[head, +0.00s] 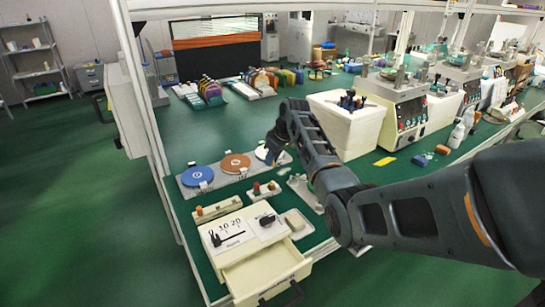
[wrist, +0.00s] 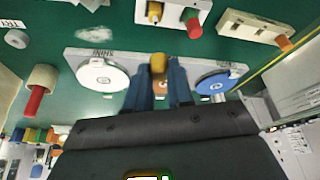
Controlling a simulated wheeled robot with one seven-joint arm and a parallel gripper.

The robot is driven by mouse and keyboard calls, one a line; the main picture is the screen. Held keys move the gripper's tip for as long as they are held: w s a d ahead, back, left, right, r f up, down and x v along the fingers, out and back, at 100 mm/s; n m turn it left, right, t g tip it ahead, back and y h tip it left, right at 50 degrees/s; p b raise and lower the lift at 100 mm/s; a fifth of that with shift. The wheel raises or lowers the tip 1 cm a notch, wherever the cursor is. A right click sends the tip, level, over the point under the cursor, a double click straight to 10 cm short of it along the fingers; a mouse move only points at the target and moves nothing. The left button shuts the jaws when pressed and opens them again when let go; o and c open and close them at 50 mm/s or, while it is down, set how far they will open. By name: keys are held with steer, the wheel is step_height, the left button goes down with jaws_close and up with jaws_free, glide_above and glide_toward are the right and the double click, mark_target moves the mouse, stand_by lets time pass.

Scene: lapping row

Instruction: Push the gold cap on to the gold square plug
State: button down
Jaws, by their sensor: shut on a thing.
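My gripper (wrist: 160,82) is shut on a gold cap (wrist: 158,63), which shows between the fingertips in the wrist view. In the head view my gripper (head: 271,156) is over the row of lapping discs, and the cap cannot be made out there. A gold plug (wrist: 154,12) stands in a cream block (wrist: 173,17) at the top of the wrist view, apart from the cap. A red and green plug (wrist: 193,20) stands beside it. The cream block also shows in the head view (head: 263,196), in front of the discs. The gold plug's exact shape is too small to tell.
A grey plate carries a white disc (wrist: 103,75), a blue disc (wrist: 217,82) and an orange disc (head: 235,163). A second cream block (wrist: 252,31) is beside the first. A drawer unit (head: 270,262) stands open at the front. A white bin (head: 345,120) is behind my arm.

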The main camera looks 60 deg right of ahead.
steer(key=b, duration=0.4)
glide_above(272, 184)
steer(key=shift+d+f, duration=0.15)
steer(key=shift+f, duration=2.7)
steer(key=shift+f, duration=1.25)
steer(key=c, duration=0.9)
jaws_free()
steer(key=shift+r, duration=0.1)
steer(key=v, duration=0.7)
steer(key=shift+r, duration=0.35)
steer(key=shift+s, duration=0.1)
steer(key=shift+s, duration=0.15)
